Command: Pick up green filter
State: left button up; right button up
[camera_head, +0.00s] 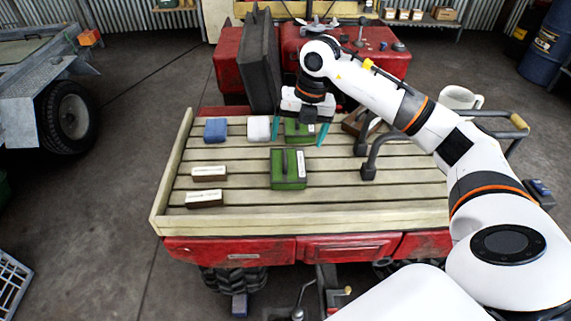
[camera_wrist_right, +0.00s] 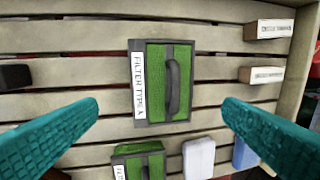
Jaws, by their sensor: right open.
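Two green filters with dark frames and white labels lie on the slatted wooden bed. The nearer green filter (camera_head: 288,171) has a dark handle on top and shows whole in the wrist view (camera_wrist_right: 154,100), label reading "FILTER TYPE A". The farther green filter (camera_head: 294,128) is partly hidden by my right gripper in the head view and cut off at the bottom of the wrist view (camera_wrist_right: 133,150). My right gripper (camera_head: 299,141) points down over the farther filter, teal fingers spread wide and empty. My left gripper is not in view.
A blue block (camera_head: 215,130) and a white block (camera_head: 259,129) lie left of the farther filter. Two small labelled boxes (camera_head: 209,173) (camera_head: 204,198) lie at left. A black case (camera_head: 261,62) stands behind.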

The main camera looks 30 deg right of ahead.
send_over(289, 164)
jog(key=d, duration=0.1)
jog(key=f, duration=0.4)
jog(key=shift+s+f+p, duration=0.1)
jog(key=shift+s+p, duration=0.1)
jog(key=shift+p, duration=0.2)
jog(key=f+p, duration=0.1)
jog(key=f, duration=0.1)
jog(key=a+f, duration=0.1)
jog(key=f, duration=0.1)
jog(key=shift+p, duration=0.35)
jog(key=shift+w+f, duration=0.15)
jog(key=shift+f, duration=0.45)
jog(key=c, duration=0.6)
